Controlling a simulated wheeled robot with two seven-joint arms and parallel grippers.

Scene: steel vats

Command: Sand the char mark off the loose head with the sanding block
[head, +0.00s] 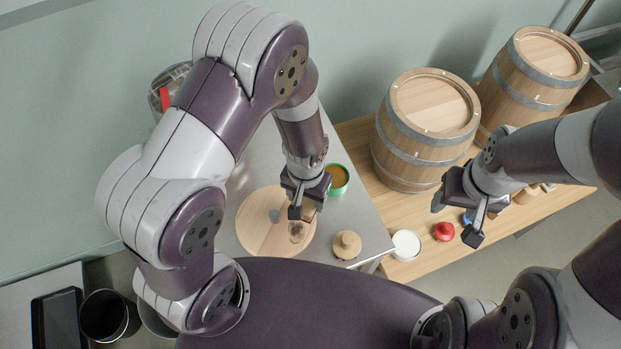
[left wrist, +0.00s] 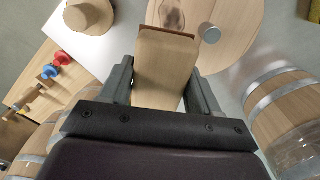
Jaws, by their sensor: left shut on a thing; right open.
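The loose head (head: 257,232), a pale round wooden disc, lies flat on the grey steel table. A brown char mark (head: 297,232) shows near its right edge; it also shows at the top of the left wrist view (left wrist: 172,14). My left gripper (head: 304,204) is over the right part of the head, shut on the sanding block (left wrist: 165,72), a tan wooden block with a reddish-brown layer at its far edge. The block is just beside the char mark; whether it touches the head I cannot tell. My right gripper (head: 456,221) is open and empty above the wooden bench.
A green-rimmed jar of orange stuff (head: 338,179) stands behind the head. A round wooden knobbed piece (head: 347,246) sits to its right. A white dish (head: 406,245) and red knob (head: 444,232) are on the bench below my right arm. Two barrels (head: 425,130) stand behind.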

